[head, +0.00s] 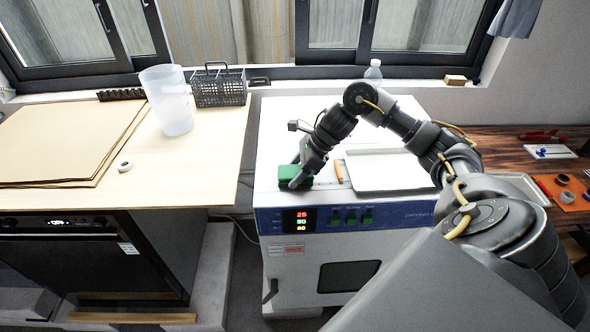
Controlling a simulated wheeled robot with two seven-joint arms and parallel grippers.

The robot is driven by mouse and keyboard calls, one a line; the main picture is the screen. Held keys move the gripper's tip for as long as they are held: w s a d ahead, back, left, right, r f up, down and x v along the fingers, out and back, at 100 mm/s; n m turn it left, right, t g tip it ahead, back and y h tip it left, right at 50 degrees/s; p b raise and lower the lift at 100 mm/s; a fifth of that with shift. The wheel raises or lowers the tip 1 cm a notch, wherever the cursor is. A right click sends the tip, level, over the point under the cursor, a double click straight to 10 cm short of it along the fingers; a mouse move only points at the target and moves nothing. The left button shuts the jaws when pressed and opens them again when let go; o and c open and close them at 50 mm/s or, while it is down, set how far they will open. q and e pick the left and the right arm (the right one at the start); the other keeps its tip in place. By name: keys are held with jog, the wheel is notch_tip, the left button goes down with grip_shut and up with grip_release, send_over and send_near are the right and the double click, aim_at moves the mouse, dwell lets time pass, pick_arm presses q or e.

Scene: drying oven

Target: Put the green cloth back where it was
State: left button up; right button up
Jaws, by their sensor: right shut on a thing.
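The green cloth (288,174) is a small folded block on the white top of the drying oven (275,135), near its front left edge. My right gripper (301,179) reaches down over the cloth's right side and is shut on it. The cloth appears to be at the level of the oven top; whether it touches the surface is hard to tell. My left gripper is outside the view.
A white tray (385,185) lies on the oven top, with a small orange-brown item (339,172) beside it. A clear bottle (373,72) stands behind. Left are a plastic beaker (167,100) and wire basket (219,88); a wooden table (500,150) is right.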

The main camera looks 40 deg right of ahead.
jog(key=shift+f+b, duration=0.2)
jog(key=shift+b, duration=0.1)
jog(key=o, duration=0.9)
jog(key=shift+o, duration=0.2)
jog(key=shift+r, duration=0.2)
jog(key=shift+r+p, duration=0.2)
jog(key=shift+p, duration=0.1)
jog(key=v, duration=1.1)
jog(key=shift+s+d+r+b, duration=0.2)
jog(key=shift+r+b, duration=0.05)
jog(key=shift+b, duration=0.05)
jog(key=shift+a, duration=0.1)
